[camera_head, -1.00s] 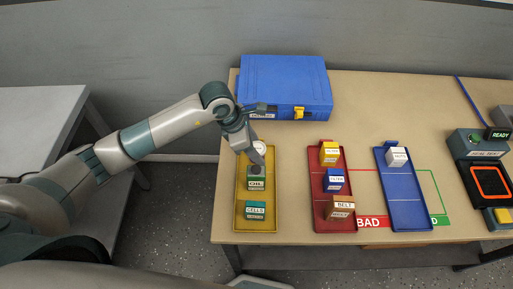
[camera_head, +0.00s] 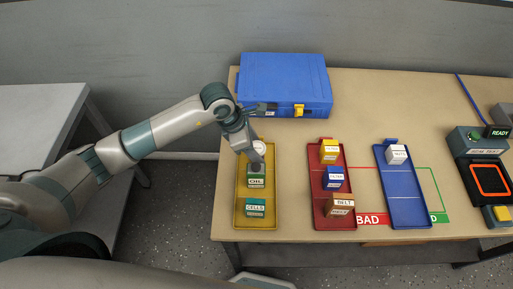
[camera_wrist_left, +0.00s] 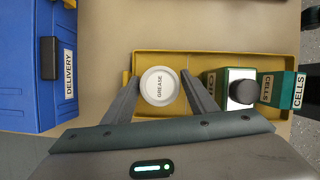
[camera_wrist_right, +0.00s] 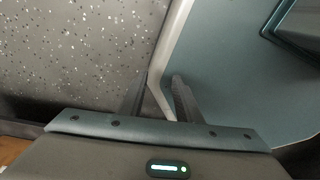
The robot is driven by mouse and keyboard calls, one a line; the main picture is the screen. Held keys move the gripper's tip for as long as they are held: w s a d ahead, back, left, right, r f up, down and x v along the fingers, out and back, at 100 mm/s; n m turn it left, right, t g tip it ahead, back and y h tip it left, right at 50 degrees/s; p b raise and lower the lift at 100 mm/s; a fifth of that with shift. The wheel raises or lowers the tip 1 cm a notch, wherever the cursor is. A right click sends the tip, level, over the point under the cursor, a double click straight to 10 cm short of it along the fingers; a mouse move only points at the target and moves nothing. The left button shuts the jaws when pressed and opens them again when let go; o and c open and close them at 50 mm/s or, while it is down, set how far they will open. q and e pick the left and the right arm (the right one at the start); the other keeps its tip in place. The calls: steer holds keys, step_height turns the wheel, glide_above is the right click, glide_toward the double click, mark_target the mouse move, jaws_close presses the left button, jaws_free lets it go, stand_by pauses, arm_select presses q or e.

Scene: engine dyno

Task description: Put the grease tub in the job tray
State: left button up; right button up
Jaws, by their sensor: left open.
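The grease tub (camera_wrist_left: 159,86) is round with a white lid marked GREASE. It stands at the far end of the yellow tray (camera_head: 240,212); in the head view its lid (camera_head: 259,147) is partly behind my gripper. My left gripper (camera_wrist_left: 160,78) is open, pointing down, with one finger on each side of the tub; I cannot tell whether they touch it. A red tray (camera_head: 318,206) and a blue tray (camera_head: 407,200) stand to the right; no label shows which is the job tray. My right gripper (camera_wrist_right: 160,76) is open and empty, away from the table.
A blue DELIVERY case (camera_head: 285,80) stands behind. The blue tray's near part is clear.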

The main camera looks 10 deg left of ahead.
arm_select(q)
steer(key=shift+a+r+b, duration=0.25)
steer(key=shift+r+b, duration=0.1)
steer(key=shift+r, duration=0.25)
steer(key=b+v, duration=0.3)
steer(key=v, duration=0.7)
steer(key=shift+r, duration=0.4)
arm_select(e)
steer(key=shift+t, duration=0.6)
steer(key=shift+w+a+f, duration=0.25)
steer(key=shift+w+f, duration=0.25)
steer(key=shift+w, duration=0.15)
steer(key=shift+w+a+f, duration=0.3)
steer(key=shift+w+f, duration=0.15)
steer(key=shift+w, duration=0.25)
steer(key=shift+w+a+f, duration=0.25)
steer(key=shift+w+f, duration=0.25)
steer(key=shift+w, duration=0.15)
